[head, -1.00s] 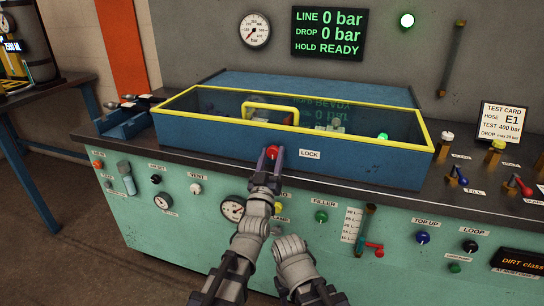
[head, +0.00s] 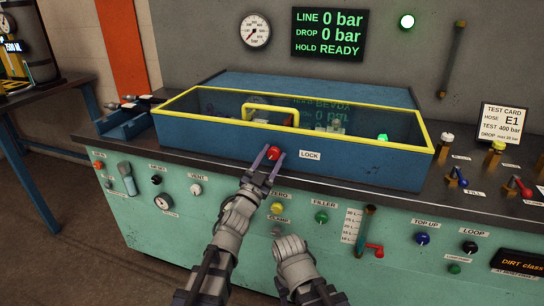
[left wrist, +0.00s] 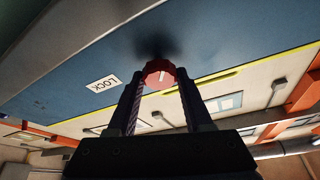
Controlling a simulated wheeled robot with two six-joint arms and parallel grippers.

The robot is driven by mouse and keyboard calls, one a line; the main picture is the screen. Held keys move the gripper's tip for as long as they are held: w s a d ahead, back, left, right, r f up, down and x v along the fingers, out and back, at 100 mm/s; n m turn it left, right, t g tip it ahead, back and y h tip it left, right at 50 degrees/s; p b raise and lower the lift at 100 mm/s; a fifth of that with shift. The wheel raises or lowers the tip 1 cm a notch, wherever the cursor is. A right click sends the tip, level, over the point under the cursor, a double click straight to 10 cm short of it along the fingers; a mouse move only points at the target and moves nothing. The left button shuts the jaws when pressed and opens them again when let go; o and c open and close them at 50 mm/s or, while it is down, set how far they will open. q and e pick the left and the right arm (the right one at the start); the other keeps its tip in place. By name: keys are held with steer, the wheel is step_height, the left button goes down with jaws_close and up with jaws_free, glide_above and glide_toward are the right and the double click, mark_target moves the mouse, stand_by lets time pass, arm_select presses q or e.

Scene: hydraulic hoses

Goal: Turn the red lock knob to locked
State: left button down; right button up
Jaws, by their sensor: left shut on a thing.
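The red lock knob (head: 273,153) sits on the front face of the blue test box (head: 375,168), left of the white LOCK label (head: 310,155). My left gripper (head: 268,158) is shut on the knob, one finger on each side. In the left wrist view the knob (left wrist: 160,73) is between the fingertips (left wrist: 160,85), with a white line on its face. The LOCK label (left wrist: 103,84) also shows there, tilted. I cannot tell from the line whether the knob stands at locked. My right gripper is not in view.
The box has a shut clear lid with a yellow frame and yellow handle (head: 270,107). Below is a green panel with knobs and gauges, including a green filler knob (head: 321,217). The wall display (head: 328,34) reads LINE 0 bar, DROP 0 bar, HOLD READY.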

arm_select(q)
steer(key=m+g, duration=0.1)
steer(key=m, duration=0.1)
steer(key=m+g+h+p, duration=0.1)
steer(key=m, duration=0.2)
steer(key=m+g+h+p, duration=0.1)
steer(key=m, duration=0.1)
steer(key=shift+r+m, duration=0.25)
steer(key=shift+m, duration=0.05)
steer(key=m+g+p, duration=0.1)
steer(key=m+p, duration=0.1)
steer(key=m, duration=0.2)
steer(key=shift+g+p, duration=0.3)
steer(key=shift+p, duration=0.05)
steer(key=shift+f+m+p, duration=0.1)
steer(key=shift+m+p, duration=0.2)
steer(key=shift+m, duration=0.3)
steer(key=shift+m+g, duration=0.3)
steer(key=shift+f, duration=0.1)
steer(key=shift+c, duration=1.5)
jaws_free()
